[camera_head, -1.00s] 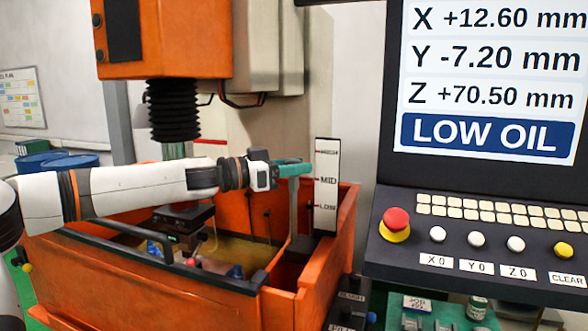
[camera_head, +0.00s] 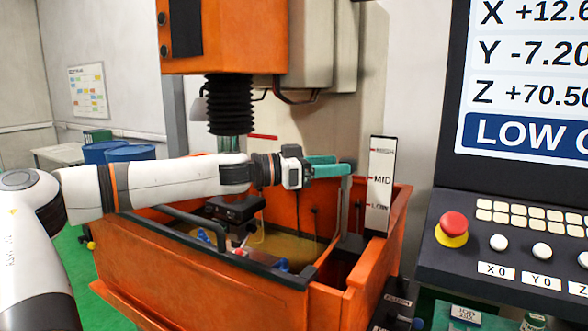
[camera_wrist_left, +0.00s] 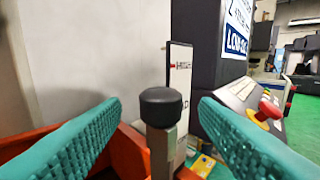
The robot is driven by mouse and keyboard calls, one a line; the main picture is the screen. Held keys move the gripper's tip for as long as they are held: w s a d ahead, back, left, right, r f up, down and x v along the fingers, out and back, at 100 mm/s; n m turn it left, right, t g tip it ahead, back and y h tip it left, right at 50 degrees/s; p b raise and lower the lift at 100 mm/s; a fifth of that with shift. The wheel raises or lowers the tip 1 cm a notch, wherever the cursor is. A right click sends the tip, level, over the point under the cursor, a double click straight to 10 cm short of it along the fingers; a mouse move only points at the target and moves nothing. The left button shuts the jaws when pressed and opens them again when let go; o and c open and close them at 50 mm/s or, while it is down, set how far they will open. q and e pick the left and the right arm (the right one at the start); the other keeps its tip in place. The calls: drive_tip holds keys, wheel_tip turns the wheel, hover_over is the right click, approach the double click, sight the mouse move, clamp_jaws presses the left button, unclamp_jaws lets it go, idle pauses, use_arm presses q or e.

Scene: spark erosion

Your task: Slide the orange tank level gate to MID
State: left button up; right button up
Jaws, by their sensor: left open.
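The orange tank (camera_head: 200,265) stands in the middle of the head view. A grey upright level gate post (camera_head: 345,208) rises at its right end, with a dark foot. In the left wrist view the post (camera_wrist_left: 162,152) carries a black knob (camera_wrist_left: 160,107). A white scale (camera_head: 381,200) marked HIGH, MID and LOW stands just right of the post. My left gripper (camera_head: 345,165) is at the top of the post. Its teal fingers are open, one on each side of the knob in the left wrist view (camera_wrist_left: 161,103), with gaps visible. My right gripper is out of view.
The control console (camera_head: 510,240) with a red stop button (camera_head: 454,223) stands to the right of the tank. A screen (camera_head: 530,80) above it shows a LOW OIL banner. The orange machine head (camera_head: 235,40) and black bellows (camera_head: 230,105) hang over the tank. A dark bar (camera_head: 240,250) runs along its front.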

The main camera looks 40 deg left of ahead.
use_arm(q)
drive_tip(key=b+v, duration=0.2)
drive_tip(key=v, duration=0.6)
drive_tip(key=shift+b, duration=0.35)
